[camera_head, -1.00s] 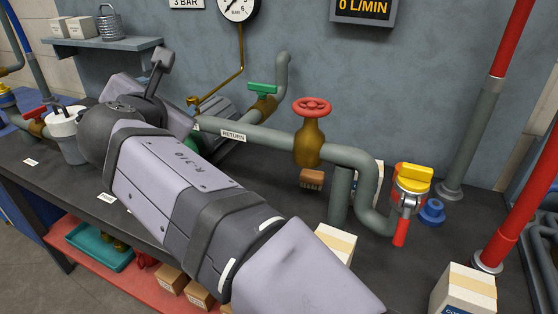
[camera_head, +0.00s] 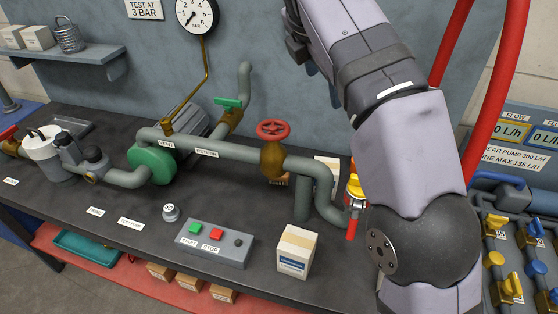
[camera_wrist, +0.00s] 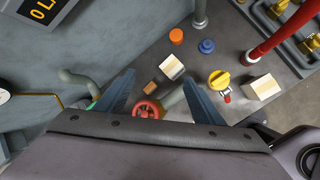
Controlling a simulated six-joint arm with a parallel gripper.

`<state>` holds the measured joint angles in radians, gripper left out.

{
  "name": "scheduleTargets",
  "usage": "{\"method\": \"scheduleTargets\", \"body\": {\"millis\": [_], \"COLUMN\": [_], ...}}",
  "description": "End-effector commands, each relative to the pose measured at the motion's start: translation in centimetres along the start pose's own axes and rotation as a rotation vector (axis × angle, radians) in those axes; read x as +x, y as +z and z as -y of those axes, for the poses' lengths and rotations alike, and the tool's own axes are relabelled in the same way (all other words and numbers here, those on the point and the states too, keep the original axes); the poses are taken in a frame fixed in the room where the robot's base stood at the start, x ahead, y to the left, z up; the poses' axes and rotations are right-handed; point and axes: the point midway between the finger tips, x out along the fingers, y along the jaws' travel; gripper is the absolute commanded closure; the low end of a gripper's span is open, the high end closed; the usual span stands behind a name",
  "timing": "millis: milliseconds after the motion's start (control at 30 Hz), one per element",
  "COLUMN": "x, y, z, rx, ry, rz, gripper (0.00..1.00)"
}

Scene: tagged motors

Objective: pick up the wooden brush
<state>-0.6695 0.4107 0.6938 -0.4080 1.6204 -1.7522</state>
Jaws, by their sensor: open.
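The wooden brush (camera_wrist: 153,88) shows as a small brown block on the dark bench in the wrist view, near a white and tan box and beyond the red valve wheel. In the head view it is almost wholly hidden behind the brass valve body and pipe. My gripper (camera_wrist: 160,78) is open and empty, its two blue-grey fingers spread either side of the brush in the picture. It is well above the bench and apart from the brush. In the head view my arm hides most of the gripper.
A red valve wheel (camera_wrist: 148,110) and grey pipes stand close to the brush. Beyond it are a box (camera_wrist: 171,67), an orange cylinder (camera_wrist: 176,36) and a blue fitting (camera_wrist: 206,46). A yellow valve (camera_wrist: 220,80) and another box (camera_wrist: 262,87) lie to the right.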

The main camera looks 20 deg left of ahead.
Motion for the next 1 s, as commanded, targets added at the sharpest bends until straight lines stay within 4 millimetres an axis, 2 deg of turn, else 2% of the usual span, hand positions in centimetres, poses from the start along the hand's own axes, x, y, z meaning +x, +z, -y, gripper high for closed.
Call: {"method": "scheduleTargets", "body": {"millis": [33,200,300,400,500,567,733,1000], "x": [3.1,13.1,17.7,21.2,23.8,24.8,24.6,24.9], "y": [-0.8,-4.4,-5.8,-6.4,-7.0,-7.6,-9.9,-10.6], "z": [-0.4,-1.0,-0.9,-0.7,-1.0,-1.6,-3.5,-3.5], "rx": [0.056,0.367,0.590,0.808,0.993,1.069,1.068,1.056], "ry": [-0.028,-0.102,-0.152,-0.199,-0.240,-0.260,-0.268,-0.269], "rz": [-0.069,-0.348,-0.487,-0.595,-0.678,-0.718,-0.758,-0.761], "gripper": [0.38,0.38,0.38,0.38,0.38,0.38,0.38,0.38]}}
